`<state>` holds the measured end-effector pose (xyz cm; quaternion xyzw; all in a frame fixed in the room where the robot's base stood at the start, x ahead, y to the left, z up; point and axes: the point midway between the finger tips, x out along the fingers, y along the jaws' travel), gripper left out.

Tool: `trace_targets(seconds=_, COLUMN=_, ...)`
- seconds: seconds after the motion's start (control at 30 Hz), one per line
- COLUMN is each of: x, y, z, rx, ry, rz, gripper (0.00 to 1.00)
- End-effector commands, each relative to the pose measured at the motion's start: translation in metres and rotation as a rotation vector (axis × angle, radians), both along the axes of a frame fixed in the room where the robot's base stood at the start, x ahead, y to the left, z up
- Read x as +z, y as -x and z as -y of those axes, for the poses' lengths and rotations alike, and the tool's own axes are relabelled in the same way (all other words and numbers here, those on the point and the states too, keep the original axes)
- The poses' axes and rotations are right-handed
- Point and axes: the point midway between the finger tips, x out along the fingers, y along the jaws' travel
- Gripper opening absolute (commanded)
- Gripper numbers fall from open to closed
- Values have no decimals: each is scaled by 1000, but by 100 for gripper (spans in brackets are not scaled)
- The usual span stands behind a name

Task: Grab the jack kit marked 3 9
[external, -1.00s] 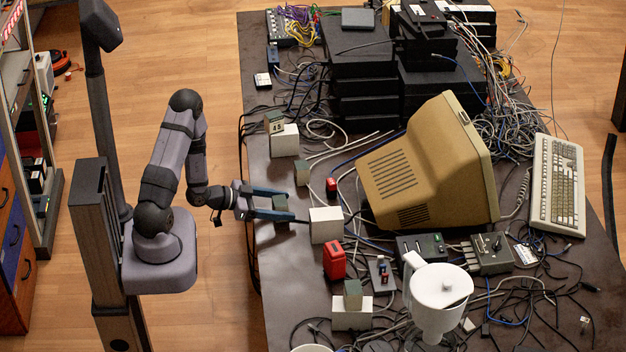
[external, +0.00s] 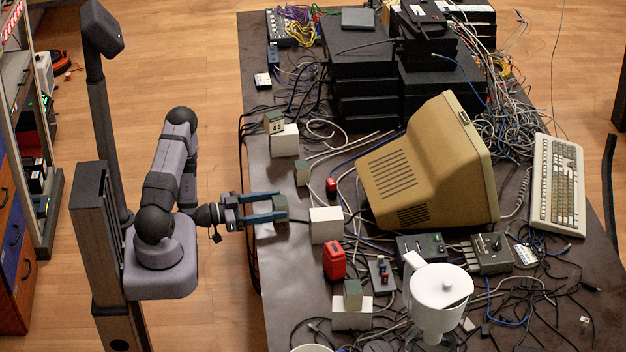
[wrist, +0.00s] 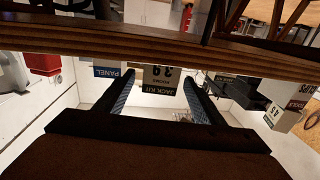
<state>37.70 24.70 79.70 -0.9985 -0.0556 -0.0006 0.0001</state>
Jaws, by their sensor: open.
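The jack kit marked 39 (wrist: 161,78) is a small grey-green box with a pale label, its lettering upside down in the wrist view. In the external view this box (external: 281,202) stands on the table near its left edge. My gripper (external: 277,207) is open, with its blue fingers pointing right at the box. In the wrist view the gripper (wrist: 158,84) has one fingertip on each side of the kit. The fingers do not look closed on it.
A box marked 45 (external: 274,122) sits on a white block (external: 285,141). Another small box (external: 301,173) stands to the right. A white block (external: 326,225) and a red object (external: 334,259) are beyond the kit. A PANEL box (wrist: 107,68) shows in the wrist view.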

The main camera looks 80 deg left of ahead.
Motion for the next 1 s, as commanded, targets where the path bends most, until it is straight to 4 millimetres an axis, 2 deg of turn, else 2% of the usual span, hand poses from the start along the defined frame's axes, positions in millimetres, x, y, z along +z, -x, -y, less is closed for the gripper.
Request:
trace_targets(seconds=0.23, x=0, y=-19, z=-2, rx=-1, ry=0, rz=-1, gripper=62)
trace_targets(seconds=0.57, x=0, y=-23, z=-3, rx=1, ry=0, rz=-1, gripper=62)
trace_targets(seconds=0.6, x=0, y=-23, z=-3, rx=1, ry=0, rz=-1, gripper=60)
trace_targets(seconds=0.8, x=0, y=-23, z=-3, rx=1, ry=0, rz=-1, gripper=16)
trace_targets(seconds=1.0, x=0, y=-23, z=-3, rx=1, ry=0, rz=-1, gripper=16)
